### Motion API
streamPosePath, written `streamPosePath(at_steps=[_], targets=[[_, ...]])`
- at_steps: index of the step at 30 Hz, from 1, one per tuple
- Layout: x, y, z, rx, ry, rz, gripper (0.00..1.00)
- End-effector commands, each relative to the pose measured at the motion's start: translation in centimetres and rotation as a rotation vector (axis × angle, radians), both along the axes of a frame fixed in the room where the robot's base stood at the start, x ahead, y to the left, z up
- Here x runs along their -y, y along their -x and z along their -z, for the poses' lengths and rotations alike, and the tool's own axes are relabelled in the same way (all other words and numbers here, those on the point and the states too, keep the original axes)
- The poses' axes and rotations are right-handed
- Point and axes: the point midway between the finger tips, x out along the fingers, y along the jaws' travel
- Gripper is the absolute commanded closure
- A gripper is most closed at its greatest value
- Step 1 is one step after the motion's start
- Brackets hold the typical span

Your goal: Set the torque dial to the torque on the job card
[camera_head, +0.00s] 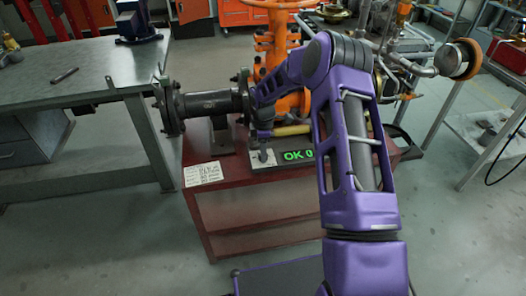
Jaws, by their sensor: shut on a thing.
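The job card (203,174) is a white sheet with handwritten-looking lines at the left front of the red stand; its text is too small to read. The torque dial's pale plate (255,160) lies on a dark base right of the card. My gripper (264,157) points down at this plate, shut on the dial's knob, which it mostly hides. The dial's setting cannot be made out.
The red stand (260,205) also bears a dark flanged pipe (209,103) and a large orange valve (279,45) behind my gripper. A grey workbench (85,75) stands left, with a small rod (64,75). Metal shelving is on the right.

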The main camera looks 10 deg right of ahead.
Motion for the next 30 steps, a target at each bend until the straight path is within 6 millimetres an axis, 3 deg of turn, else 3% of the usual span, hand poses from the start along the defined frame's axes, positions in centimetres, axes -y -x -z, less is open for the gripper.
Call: streamPosePath(at_steps=[9, 24, 25, 30], targets=[[0.06, 0.02, 0.01, -0.001, 0.001, -0.110, 1.00], [0.05, 0.01, 0.02, 0.000, 0.001, -0.128, 1.00], [0.05, 0.01, 0.02, 0.000, 0.001, -0.128, 0.59], [0.04, 0.00, 0.01, 0.000, 0.001, -0.127, 0.31]])
